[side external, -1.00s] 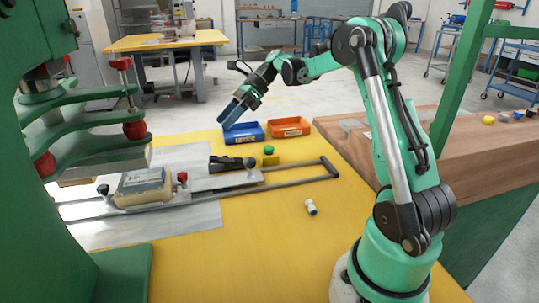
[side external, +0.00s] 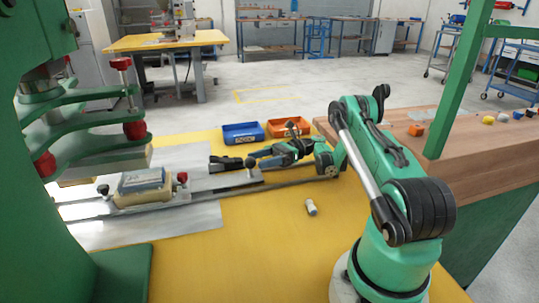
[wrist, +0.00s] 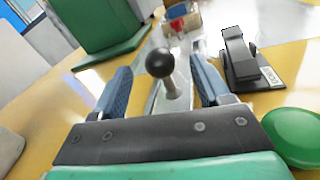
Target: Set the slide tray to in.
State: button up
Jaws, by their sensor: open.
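The slide tray (side external: 220,183) is a flat metal plate on rails, with a black ball knob (side external: 250,163) on a post near its right end. A cream fixture block (side external: 146,195) with a part on top sits towards its left, beside the green press. In the wrist view the ball knob (wrist: 160,63) and its post stand between the two blue fingers of my gripper (wrist: 160,88). The fingers are open, with a gap on both sides of the post. In the side view my gripper (side external: 262,158) is low at the knob, and its far finger is partly hidden.
A black clamp-like device (side external: 225,163) lies just behind the tray, near my gripper. A green dome button (wrist: 294,136) is close at right in the wrist view. Blue (side external: 243,133) and orange (side external: 288,128) bins stand behind. A small white cylinder (side external: 311,207) lies in front.

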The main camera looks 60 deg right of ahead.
aim_at(244, 179)
jog(key=x, duration=0.5)
grip_shut()
dwell(1.4)
